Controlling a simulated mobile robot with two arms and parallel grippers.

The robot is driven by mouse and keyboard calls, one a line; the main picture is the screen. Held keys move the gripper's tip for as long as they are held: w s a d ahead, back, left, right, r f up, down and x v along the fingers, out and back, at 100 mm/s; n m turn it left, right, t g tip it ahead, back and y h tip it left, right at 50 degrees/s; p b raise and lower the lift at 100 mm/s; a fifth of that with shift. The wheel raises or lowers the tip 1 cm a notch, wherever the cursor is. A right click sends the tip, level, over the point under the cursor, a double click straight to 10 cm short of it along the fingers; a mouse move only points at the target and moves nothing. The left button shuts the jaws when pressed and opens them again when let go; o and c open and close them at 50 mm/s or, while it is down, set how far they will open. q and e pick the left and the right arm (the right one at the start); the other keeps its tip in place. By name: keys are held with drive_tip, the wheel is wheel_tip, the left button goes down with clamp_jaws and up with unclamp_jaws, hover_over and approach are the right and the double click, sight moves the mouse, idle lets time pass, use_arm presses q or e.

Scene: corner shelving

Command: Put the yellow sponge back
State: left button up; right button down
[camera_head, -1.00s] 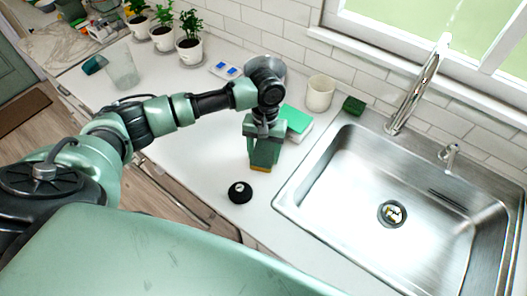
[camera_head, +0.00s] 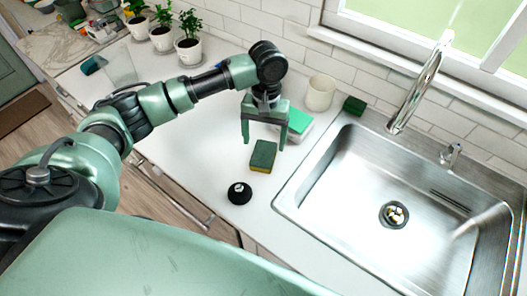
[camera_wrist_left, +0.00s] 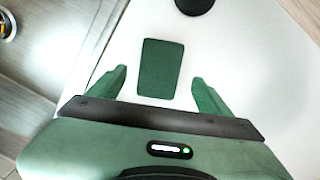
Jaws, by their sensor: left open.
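The yellow sponge (camera_head: 262,158), with a dark green scouring face on top and yellow showing along its side, lies flat on the white counter left of the sink. My left gripper (camera_head: 264,143) is open above and just behind it, with the fingers spread wide and nothing between them in its grip. In the left wrist view, the sponge's green top (camera_wrist_left: 160,68) shows ahead of the open left gripper (camera_wrist_left: 158,80), between the lines of the two fingers and apart from both. My right gripper is not in view.
A black round object (camera_head: 240,193) sits in front of the sponge. A green-and-white block (camera_head: 299,122) and a cream cup (camera_head: 320,93) stand behind. Another dark green sponge (camera_head: 354,105) lies by the steel sink (camera_head: 290,200). Potted plants (camera_head: 188,50) line the back left.

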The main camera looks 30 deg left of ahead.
sight(265, 150)
use_arm(q)
wheel_tip(265, 150, up, 6)
drive_tip(key=shift+w+b, duration=0.4)
drive_tip(key=shift+b, duration=0.05)
drive_tip(key=shift+a, duration=0.1)
